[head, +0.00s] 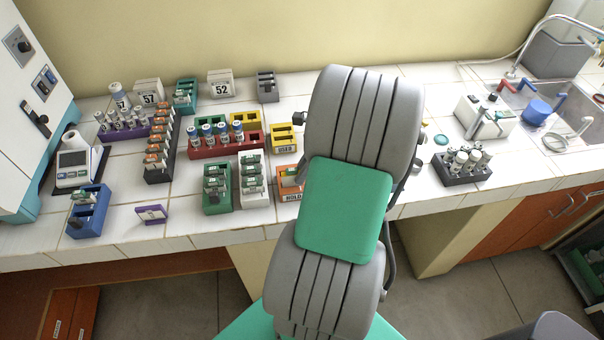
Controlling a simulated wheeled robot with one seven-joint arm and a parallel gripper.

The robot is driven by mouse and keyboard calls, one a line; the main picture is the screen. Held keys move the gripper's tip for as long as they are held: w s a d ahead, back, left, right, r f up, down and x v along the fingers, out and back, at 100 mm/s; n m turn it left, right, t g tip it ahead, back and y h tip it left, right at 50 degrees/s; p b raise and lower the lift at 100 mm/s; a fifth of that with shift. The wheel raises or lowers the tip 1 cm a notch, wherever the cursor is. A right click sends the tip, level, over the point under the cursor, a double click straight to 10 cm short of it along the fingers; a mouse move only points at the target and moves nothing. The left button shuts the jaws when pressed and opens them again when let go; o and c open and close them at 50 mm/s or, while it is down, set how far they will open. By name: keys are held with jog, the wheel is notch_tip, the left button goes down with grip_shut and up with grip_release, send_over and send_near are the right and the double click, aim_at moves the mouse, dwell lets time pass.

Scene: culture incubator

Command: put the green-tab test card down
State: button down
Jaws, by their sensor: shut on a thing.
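My arm, with grey ribbed links and a green cover, rises through the middle of the head view. My gripper is not visible; the arm hides the counter behind it. I cannot make out a held test card. Small cards with green tabs stand in a green rack (217,200) and in a white rack (254,190) beside it. An orange holder marked HOLD (291,196) sits just left of my arm, partly covered by it. I cannot tell clearly what is in it.
A red rack (226,150) of vials, a dark rack (160,172) of orange-tab items and yellow holders (284,138) crowd the left counter. A blue rack (88,215) and purple stand (152,214) are near the front edge. Right: a grey vial rack (462,177) and sink.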

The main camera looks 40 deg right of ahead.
jog(key=shift+f, duration=0.45)
jog(key=shift+f, duration=0.2)
